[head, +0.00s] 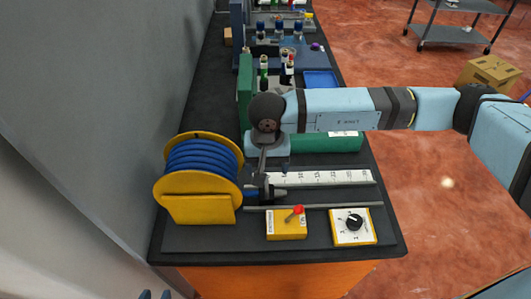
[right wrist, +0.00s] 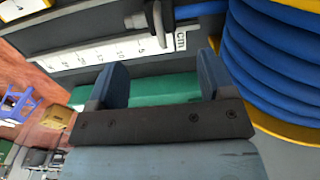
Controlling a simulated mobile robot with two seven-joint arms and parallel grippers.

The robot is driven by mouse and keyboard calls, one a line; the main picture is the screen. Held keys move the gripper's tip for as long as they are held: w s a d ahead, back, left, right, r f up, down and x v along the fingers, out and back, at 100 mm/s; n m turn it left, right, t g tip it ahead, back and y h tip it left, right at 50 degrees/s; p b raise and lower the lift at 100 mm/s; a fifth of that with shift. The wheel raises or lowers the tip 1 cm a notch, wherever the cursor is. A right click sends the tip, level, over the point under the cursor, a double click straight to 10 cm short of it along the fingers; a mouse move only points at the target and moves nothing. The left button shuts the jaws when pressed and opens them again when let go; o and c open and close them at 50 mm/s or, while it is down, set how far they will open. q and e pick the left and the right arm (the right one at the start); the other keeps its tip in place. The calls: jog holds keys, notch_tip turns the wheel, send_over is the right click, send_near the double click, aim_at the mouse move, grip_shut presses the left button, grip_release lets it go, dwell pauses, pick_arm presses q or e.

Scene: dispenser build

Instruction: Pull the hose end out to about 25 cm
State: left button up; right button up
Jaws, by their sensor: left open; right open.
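The blue hose (head: 205,162) is wound on a yellow reel (head: 198,211) at the left front of the bench. Its dark hose end (head: 265,193) sticks out to the right, close beside the reel. In the right wrist view the hose end (right wrist: 160,20) lies beyond my open fingertips, at the low-number end of the white scale (right wrist: 110,50). My right gripper (head: 264,172) points down over the hose end; it is open and empty (right wrist: 160,65). The scale (head: 320,178) runs right from there. Only my left gripper's open fingertips (head: 157,295) show, at the bottom edge.
A green block (head: 325,144) lies behind the scale. A blue tray (head: 321,79) and other fixtures stand further back. The wall is left.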

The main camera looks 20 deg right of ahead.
aim_at(266, 185)
notch_tip(266, 185, down, 4)
jog(key=shift+s+r, duration=0.1)
jog(key=shift+r, duration=0.15)
notch_tip(266, 185, down, 8)
jog(key=shift+r+p, duration=0.1)
jog(key=shift+p, duration=0.6)
pick_arm(q)
jog(key=shift+s+d+r, duration=0.1)
jog(key=shift+s+r, duration=0.1)
jog(key=shift+r, duration=0.45)
